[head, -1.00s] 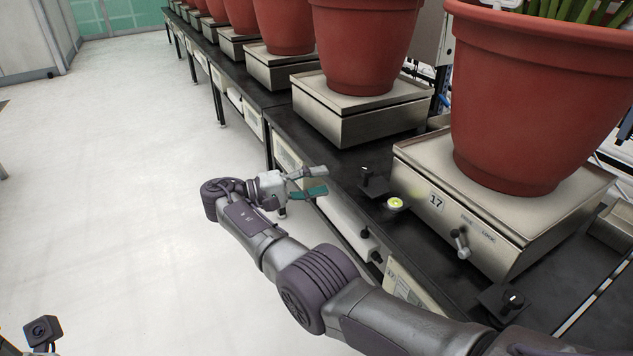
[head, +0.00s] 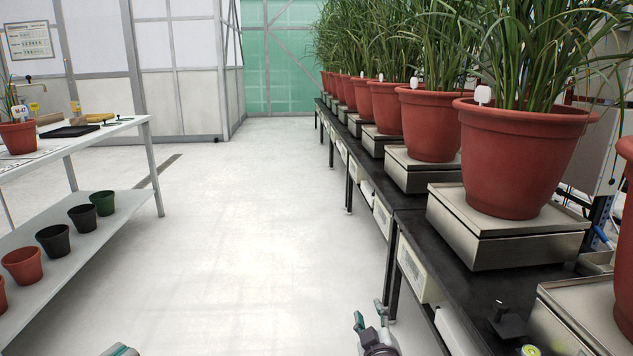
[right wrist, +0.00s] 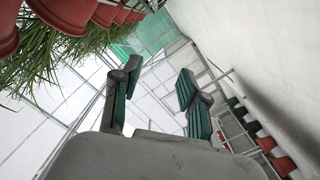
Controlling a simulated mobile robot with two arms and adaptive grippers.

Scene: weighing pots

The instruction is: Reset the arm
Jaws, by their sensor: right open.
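My right gripper (head: 372,326) is at the bottom of the head view, left of the bench edge, over the aisle floor. Its fingers are spread apart with nothing between them. In the right wrist view the two green-padded fingers (right wrist: 158,98) are also apart and empty, and the view is tilted. Only a small grey and green tip of my left gripper (head: 120,350) shows at the bottom left of the head view, so its jaws cannot be judged.
A black bench (head: 455,284) on the right carries red potted plants (head: 517,165) on metal scales (head: 500,246). A white shelf table (head: 95,134) with small pots (head: 55,240) stands on the left. The aisle floor (head: 250,230) between them is clear.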

